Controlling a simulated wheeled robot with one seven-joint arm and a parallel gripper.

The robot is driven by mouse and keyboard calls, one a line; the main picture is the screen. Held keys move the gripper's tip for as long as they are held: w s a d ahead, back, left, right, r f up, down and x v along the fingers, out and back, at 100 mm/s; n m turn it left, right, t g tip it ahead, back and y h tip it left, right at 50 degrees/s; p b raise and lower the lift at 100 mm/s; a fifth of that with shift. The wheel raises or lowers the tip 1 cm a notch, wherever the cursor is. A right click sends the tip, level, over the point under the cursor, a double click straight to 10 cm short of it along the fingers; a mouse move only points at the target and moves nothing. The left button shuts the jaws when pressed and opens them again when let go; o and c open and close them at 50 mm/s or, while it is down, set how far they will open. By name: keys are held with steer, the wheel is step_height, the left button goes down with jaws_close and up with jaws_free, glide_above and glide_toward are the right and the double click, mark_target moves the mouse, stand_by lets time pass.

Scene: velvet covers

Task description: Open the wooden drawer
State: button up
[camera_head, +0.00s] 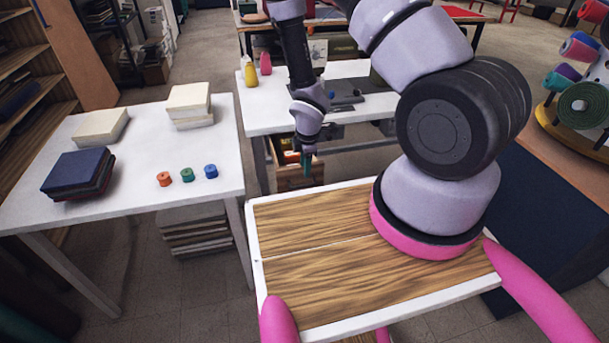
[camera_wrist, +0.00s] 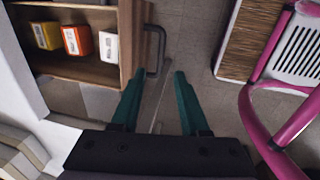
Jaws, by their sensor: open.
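The wooden drawer (camera_head: 296,182) is under the white table at the back, below my gripper (camera_head: 307,165) in the head view. In the wrist view the drawer (camera_wrist: 126,40) is at the upper left and stands at least partly open, with small yellow, orange and white boxes inside. Its dark handle (camera_wrist: 161,48) sticks out from the front. My gripper (camera_wrist: 158,76) is open, with its teal fingers pointing towards the handle. The handle lies between or just beyond the fingertips; I cannot tell whether they touch it.
The white back table (camera_head: 260,118) holds a yellow bottle (camera_head: 251,75) and a pink bottle (camera_head: 265,64). A white table (camera_head: 130,165) at left bears books and several small coloured rings. My wood-topped base fills the front. Grey floor lies between the tables.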

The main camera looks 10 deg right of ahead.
steer(key=shift+s+r, duration=0.25)
steer(key=shift+r, duration=1)
steer(key=w+d+r+m+t, duration=0.15)
steer(key=r+m, duration=0.35)
steer(key=r, duration=0.9)
steer(key=w+d+r+m+t, duration=0.1)
steer(key=w+d+r+m, duration=0.15)
steer(key=r+m, duration=0.75)
steer(key=s+r+m+t+y, duration=0.1)
steer(key=s+r+m, duration=0.2)
steer(key=s+r, duration=0.7)
steer(key=s+d+r+m+t+y, duration=0.1)
steer(key=s+r+m, duration=0.3)
steer(key=s+r, duration=0.6)
step_height(320, 180, up, 7)
steer(key=shift+d+f+t, duration=0.1)
steer(key=shift+d+t, duration=0.2)
steer(key=shift+t, duration=0.05)
steer(key=shift+w, duration=0.15)
